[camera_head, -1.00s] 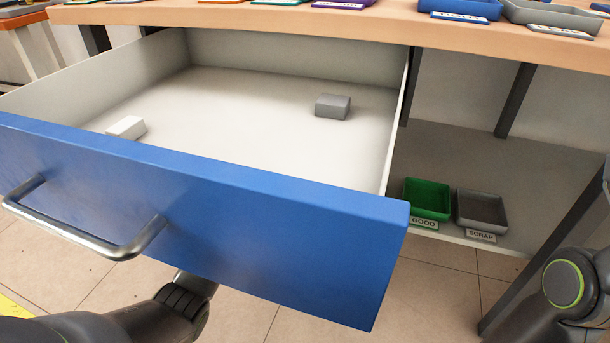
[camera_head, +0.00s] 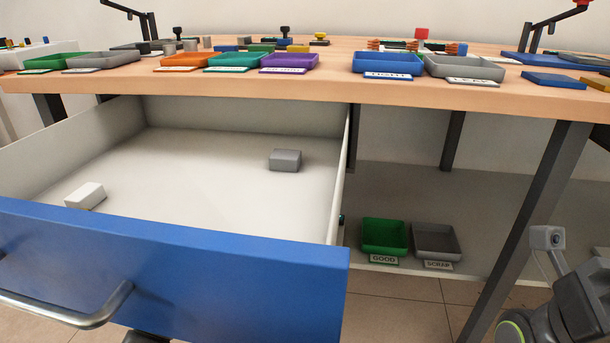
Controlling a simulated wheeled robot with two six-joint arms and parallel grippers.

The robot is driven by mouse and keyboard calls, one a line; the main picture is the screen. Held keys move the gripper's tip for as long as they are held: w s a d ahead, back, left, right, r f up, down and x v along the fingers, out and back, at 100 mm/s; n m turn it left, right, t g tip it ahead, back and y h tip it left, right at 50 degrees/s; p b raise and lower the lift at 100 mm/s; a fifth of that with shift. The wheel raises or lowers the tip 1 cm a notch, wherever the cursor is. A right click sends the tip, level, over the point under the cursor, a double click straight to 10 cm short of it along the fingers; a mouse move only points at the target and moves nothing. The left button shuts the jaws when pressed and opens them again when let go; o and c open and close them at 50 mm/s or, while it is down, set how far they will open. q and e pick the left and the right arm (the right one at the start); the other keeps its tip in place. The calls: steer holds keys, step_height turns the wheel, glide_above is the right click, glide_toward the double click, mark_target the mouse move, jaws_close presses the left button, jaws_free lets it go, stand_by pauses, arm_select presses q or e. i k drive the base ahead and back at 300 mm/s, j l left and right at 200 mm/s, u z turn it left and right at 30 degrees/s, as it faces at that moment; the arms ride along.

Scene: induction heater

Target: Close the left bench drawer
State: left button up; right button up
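The left bench drawer (camera_head: 190,275) is pulled far out from under the bench, its blue front towards me and its pale inside open to view. A metal bar handle (camera_head: 75,316) is on its front, at the lower left. Inside the drawer lie a white block (camera_head: 85,195) at the left and a grey block (camera_head: 285,160) at the back right. My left gripper is not visible; only a small dark part of my arm shows below the drawer front. My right arm is at the lower right, and its gripper fingers cannot be made out.
The wooden bench top (camera_head: 310,83) carries a row of coloured trays, such as a purple tray (camera_head: 289,63). A green tray (camera_head: 384,236) and a grey tray (camera_head: 436,241) stand on the lower shelf, right of the drawer. A dark bench leg (camera_head: 530,215) stands farther right.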

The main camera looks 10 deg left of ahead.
mark_target(193, 238)
steer(key=k+j, duration=0.8)
steer(key=j, duration=0.1)
